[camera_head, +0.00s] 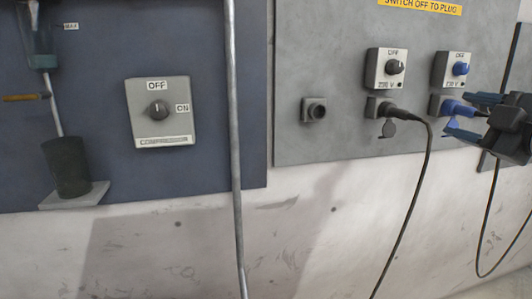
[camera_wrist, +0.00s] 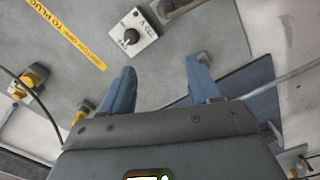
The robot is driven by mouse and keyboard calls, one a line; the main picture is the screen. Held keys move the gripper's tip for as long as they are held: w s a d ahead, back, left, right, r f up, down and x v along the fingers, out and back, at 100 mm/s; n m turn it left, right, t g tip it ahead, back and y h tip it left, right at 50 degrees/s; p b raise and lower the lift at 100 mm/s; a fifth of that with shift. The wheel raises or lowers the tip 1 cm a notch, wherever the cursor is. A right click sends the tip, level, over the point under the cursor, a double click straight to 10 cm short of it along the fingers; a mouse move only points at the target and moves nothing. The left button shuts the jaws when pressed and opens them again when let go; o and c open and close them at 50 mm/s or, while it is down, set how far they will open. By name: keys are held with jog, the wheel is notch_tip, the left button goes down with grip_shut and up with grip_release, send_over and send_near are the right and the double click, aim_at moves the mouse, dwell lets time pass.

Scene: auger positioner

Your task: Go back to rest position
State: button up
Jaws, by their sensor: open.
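My gripper (camera_head: 456,118) is at the right of the head view, in front of the grey panel. Its two blue fingers are spread beside a blue plug (camera_head: 462,107) at the right-hand socket. In the wrist view my gripper (camera_wrist: 160,75) is open, with only bare grey panel showing between the fingertips. No held object shows. Whether a finger touches the blue plug cannot be told.
The grey panel (camera_head: 335,45) carries switch boxes, a black plug (camera_head: 392,110) with a hanging cable (camera_head: 414,190), and an empty socket (camera_head: 314,110). A vertical pipe (camera_head: 234,130) and compressor switch (camera_head: 160,112) are left. Yellow connectors (camera_wrist: 34,76) show in the wrist view.

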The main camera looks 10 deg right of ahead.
jog(key=s+a+f+m+g+h+p, duration=0.1)
jog(key=s+a+f+m, duration=0.3)
jog(key=f, duration=0.4)
jog(key=s+a+f+m+p, duration=0.2)
jog(key=s+a+f+m, duration=0.15)
jog(key=a+f, duration=0.3)
jog(key=s+a+f+m+g+h+p, duration=0.1)
jog(key=s+a+f+m, duration=0.3)
jog(key=f, duration=0.5)
jog(key=s+a+y+p, duration=0.1)
jog(key=s+a, duration=0.3)
jog(key=s, duration=1)
jog(key=s+a+r+m+g+y+p, duration=0.1)
jog(key=s+a+p, duration=0.2)
jog(key=s, duration=1.1)
jog(key=shift+s+a+r, duration=0.3)
jog(key=shift+s+a, duration=0.05)
jog(key=shift+a, duration=0.45)
